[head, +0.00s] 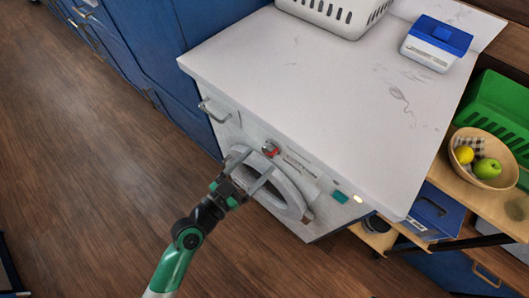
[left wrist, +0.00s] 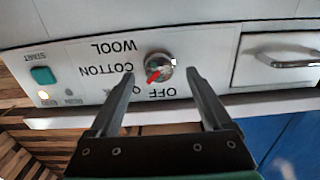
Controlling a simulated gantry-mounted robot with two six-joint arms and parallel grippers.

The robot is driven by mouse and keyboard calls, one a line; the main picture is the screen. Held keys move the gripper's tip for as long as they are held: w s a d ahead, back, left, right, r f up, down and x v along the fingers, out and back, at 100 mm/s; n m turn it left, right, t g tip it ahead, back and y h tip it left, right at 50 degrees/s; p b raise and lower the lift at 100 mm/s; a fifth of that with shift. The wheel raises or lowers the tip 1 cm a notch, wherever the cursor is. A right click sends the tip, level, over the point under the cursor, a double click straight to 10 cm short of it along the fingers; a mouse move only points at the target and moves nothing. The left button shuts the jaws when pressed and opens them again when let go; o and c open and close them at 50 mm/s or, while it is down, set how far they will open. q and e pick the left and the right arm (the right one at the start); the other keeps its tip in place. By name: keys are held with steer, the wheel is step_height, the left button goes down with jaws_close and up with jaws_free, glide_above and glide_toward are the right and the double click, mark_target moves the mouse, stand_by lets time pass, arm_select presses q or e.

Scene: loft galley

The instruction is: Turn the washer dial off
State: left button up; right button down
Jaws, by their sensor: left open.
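The washer (head: 253,128) stands under a pale countertop. Its dial (head: 271,149) is a round metal knob with a red mark on the front panel. In the left wrist view the dial (left wrist: 159,65) sits between upside-down labels WOOL, COTTON and OFF. Its red pointer aims to the lower left, away from OFF, on the side of COTTON and a partly hidden label. My left gripper (head: 257,161) is open in front of the panel. In the left wrist view its fingers (left wrist: 160,76) are on either side of the dial, with visible gaps. My right gripper is out of view.
A teal start button (left wrist: 42,75) and a lit lamp (left wrist: 43,95) are on the panel. A drawer handle (head: 213,112) is at the other end. The round door (head: 291,200) is below. A white basket (head: 335,14) and blue-topped box (head: 436,43) stand on the countertop (head: 300,75).

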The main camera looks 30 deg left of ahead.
mark_target(267, 154)
arm_select(q)
steer(key=x, duration=0.3)
steer(key=shift+w+d, duration=0.1)
steer(key=shift+w, duration=0.15)
jaws_close()
steer(key=shift+n, duration=0.3)
steer(key=n+p, duration=0.1)
steer(key=n, duration=0.3)
steer(key=shift+s+d, duration=0.1)
steer(key=n+p, duration=0.1)
steer(key=n, duration=0.3)
steer(key=shift+n, duration=0.3)
